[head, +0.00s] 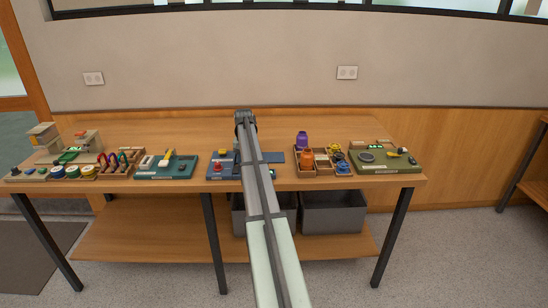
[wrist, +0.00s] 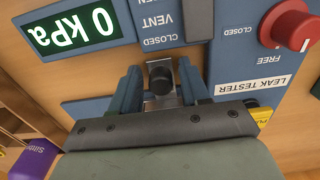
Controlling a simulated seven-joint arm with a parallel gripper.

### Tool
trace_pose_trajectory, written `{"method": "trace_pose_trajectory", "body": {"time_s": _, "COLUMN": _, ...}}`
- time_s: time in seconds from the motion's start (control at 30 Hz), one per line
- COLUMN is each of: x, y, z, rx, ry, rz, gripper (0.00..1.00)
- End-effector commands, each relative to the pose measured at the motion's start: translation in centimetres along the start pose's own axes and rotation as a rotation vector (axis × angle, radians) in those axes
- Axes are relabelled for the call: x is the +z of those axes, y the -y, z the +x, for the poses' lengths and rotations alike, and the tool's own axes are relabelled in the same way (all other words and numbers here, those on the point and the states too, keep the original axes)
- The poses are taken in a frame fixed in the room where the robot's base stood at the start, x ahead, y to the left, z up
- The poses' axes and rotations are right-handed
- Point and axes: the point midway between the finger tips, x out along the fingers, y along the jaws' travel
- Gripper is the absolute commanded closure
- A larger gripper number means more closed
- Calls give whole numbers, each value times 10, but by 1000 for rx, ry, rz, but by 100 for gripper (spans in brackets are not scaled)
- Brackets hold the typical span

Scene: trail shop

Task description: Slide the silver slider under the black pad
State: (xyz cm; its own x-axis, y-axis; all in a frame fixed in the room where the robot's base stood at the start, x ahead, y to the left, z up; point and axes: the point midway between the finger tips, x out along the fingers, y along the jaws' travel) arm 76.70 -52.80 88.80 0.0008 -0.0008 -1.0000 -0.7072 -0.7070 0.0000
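In the wrist view a silver metal slider (wrist: 165,66) with a round black pad (wrist: 160,82) on it is set in the blue leak tester panel (wrist: 152,28). My gripper (wrist: 161,73) is over it, with one blue-grey finger on each side of the black pad. The fingers are open, and a narrow gap shows on both sides of the pad. The lower end of the slider is hidden by my gripper body. In the head view my arm covers part of the blue leak tester (head: 222,173), and my fingertips cannot be made out.
A dark block (wrist: 197,20) stands close above the right finger. A red knob (wrist: 293,28) is at the upper right, and a display (wrist: 73,26) reads 0 kPa. A purple bottle (wrist: 34,160) is at the lower left. Other stations line the table (head: 330,128), whose back is clear.

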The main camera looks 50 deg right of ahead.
Motion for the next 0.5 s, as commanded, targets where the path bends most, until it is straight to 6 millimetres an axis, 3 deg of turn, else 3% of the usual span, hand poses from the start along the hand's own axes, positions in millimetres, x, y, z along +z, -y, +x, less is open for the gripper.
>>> {"method": "trace_pose_trajectory", "body": {"time_s": 0.5, "x": 0, "y": 0, "z": -7, "rx": 0, "ry": 1, "rz": 0, "gripper": 53}}
